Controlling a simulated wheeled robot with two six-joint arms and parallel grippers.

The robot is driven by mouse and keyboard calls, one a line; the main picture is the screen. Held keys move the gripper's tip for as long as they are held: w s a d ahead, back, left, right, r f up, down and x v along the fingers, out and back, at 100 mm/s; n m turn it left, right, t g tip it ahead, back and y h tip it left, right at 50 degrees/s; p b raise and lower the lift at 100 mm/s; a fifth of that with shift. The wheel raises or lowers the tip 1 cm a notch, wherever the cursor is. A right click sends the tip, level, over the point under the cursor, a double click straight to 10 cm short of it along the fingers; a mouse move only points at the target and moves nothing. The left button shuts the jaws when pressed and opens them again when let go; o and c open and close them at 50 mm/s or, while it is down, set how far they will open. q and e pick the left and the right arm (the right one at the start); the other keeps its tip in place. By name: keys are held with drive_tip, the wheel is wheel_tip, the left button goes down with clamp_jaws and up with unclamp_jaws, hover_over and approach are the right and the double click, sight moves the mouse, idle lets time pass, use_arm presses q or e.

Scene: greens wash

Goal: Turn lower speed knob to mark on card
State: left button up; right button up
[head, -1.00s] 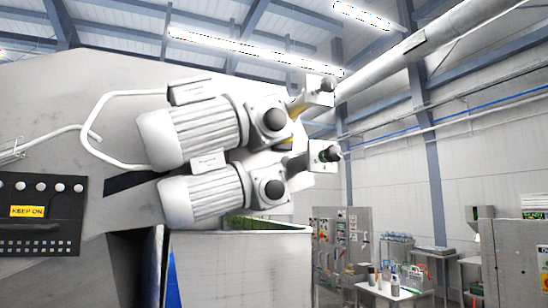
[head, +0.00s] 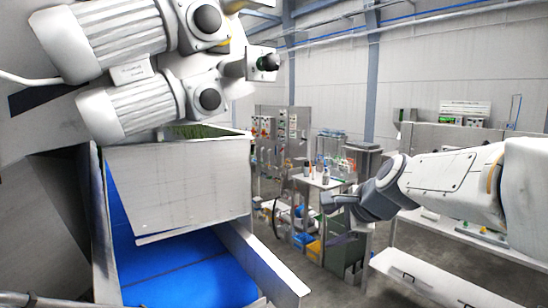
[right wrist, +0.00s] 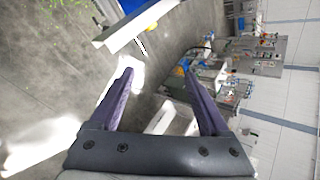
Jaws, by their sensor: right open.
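The lower speed knob (head: 268,62) is a black knob on a small grey box (head: 246,66) beside the lower white motor (head: 130,106), at the upper middle of the head view. I cannot make out a card or its mark. My right gripper (head: 328,202) is well below and to the right of the knob, apart from it. In the right wrist view its two purple-grey fingers (right wrist: 158,72) are spread with nothing between them. My left gripper is not in view.
A white hopper (head: 180,185) with greens inside stands below the motors, over a blue chute (head: 180,265). A metal side rail (head: 265,265) slants out at its right. A cart with bottles (head: 322,182) and control cabinets (head: 280,125) stand behind.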

drive_tip(key=w+a+r+m+t+y, duration=0.25)
drive_tip(key=r+m, duration=0.35)
drive_tip(key=r, duration=1.1)
drive_tip(key=m+t+y, duration=0.3)
drive_tip(key=m+y, duration=0.2)
drive_tip(key=m, duration=0.1)
approach(274, 64)
drive_tip(key=p+x, duration=0.4)
drive_tip(key=x, duration=0.5)
drive_tip(key=shift+w+a+r, duration=0.1)
drive_tip(key=shift+w+r, duration=0.05)
drive_tip(key=shift+w, duration=0.05)
drive_tip(key=shift+w+a, duration=0.25)
drive_tip(key=shift+w, duration=0.1)
clamp_jaws()
